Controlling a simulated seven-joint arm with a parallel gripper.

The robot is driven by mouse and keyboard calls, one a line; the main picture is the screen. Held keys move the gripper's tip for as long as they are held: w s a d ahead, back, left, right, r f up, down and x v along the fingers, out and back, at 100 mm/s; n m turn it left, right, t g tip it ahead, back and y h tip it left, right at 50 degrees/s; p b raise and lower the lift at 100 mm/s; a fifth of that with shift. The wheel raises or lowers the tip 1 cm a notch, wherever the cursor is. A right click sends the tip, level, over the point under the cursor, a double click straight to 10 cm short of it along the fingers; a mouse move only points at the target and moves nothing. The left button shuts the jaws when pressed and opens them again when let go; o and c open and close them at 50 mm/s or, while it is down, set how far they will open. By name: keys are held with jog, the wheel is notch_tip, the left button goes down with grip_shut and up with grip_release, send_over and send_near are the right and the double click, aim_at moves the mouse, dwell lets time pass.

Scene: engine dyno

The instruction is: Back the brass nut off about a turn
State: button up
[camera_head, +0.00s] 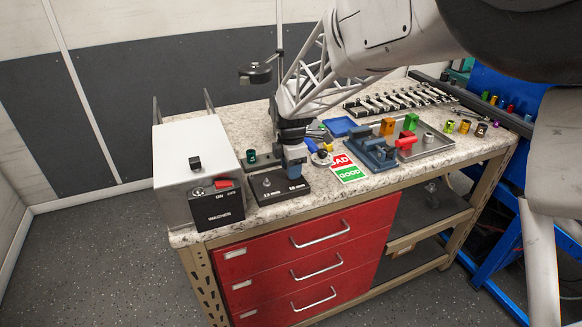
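My gripper (294,163) points down at a black block (279,187) near the front edge of the bench. The block has white labels that seem to read 13 mm and 10 mm, and a small stud stands on its left part. The fingertips are small and dark, at or just above the right part of the block; I cannot tell if they touch anything or if they are open. I cannot make out a brass nut there; the gripper may hide it.
A washer box (194,175) with a red switch stands close on the left. To the right are a red and green sign (348,169), a blue fixture (372,150) with coloured blocks, and a metal tray (428,146). A row of wrenches (400,99) lies behind.

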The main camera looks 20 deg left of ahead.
jog(key=m, duration=0.3)
jog(key=shift+m, duration=2.4)
jog(key=shift+c, duration=0.5)
